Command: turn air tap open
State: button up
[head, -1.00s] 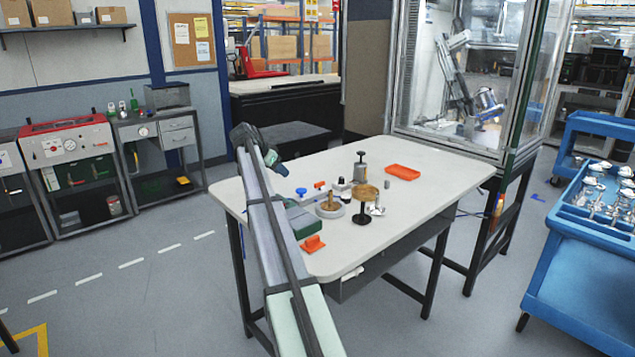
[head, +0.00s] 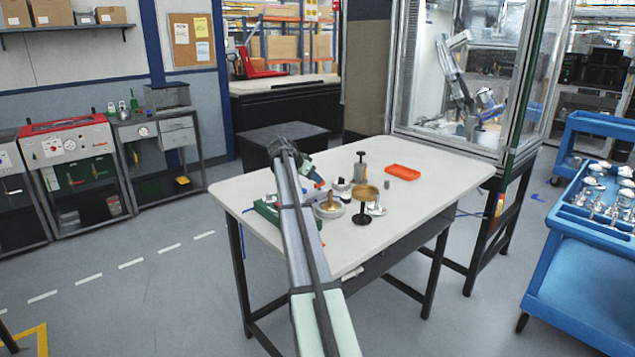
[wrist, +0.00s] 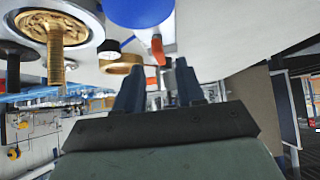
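A small orange-red lever (wrist: 158,49), which looks like the air tap's handle, shows in the wrist view just beyond my fingertips, beside a large blue round part (wrist: 138,10). Small metallic parts show around it and between the fingers. In the head view an orange bit (head: 319,184) shows right at my gripper (head: 312,175). In the wrist view my gripper (wrist: 157,70) has its two dark fingers apart, with no object clearly held. Whether a finger touches the lever I cannot tell. My arm hides part of the table in the head view.
A round metal housing with a brass stem (head: 330,209) stands close right of my arm. A green box (head: 266,209) lies left. The table's right side is clear.

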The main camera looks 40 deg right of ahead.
jog(key=shift+x, duration=1.55)
grip_shut()
